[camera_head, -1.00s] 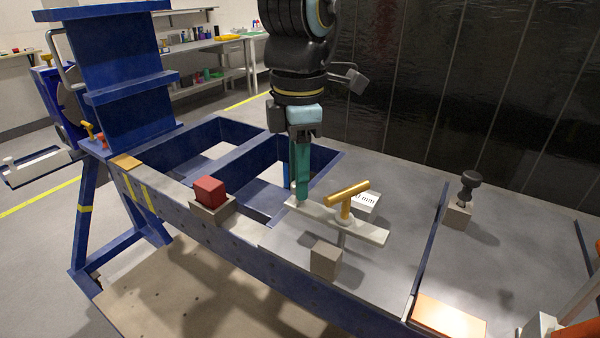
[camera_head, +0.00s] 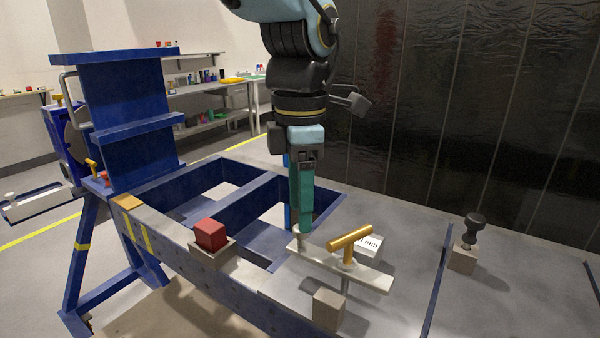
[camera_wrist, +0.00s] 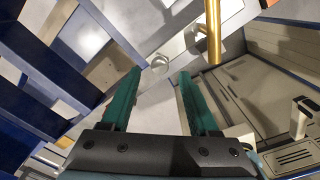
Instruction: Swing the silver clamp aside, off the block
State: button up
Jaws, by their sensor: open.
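The silver clamp (camera_head: 365,277) is a flat bar with a small round knob at its left end and a gold T-handle (camera_head: 350,238) near its middle. In the wrist view the knob (camera_wrist: 160,65) shows just beyond and between the fingertips, and the gold handle (camera_wrist: 213,35) is at the top right. My gripper (camera_head: 304,229) points down at the knob end of the bar, with teal fingers. In the wrist view my gripper (camera_wrist: 157,77) is open with a gap between its fingers. I cannot tell whether a finger touches the knob.
A grey-brown block (camera_head: 329,310) stands in front of the bar, and a white labelled block (camera_head: 368,246) behind it. A red block (camera_head: 210,235) sits in a holder at the left. A black knob (camera_head: 474,225) stands on a block at the right. Blue frame openings lie behind.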

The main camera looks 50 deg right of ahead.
notch_tip(320, 180, up, 8)
jog(key=b, duration=0.1)
jog(key=shift+f, duration=0.15)
dwell(0.5)
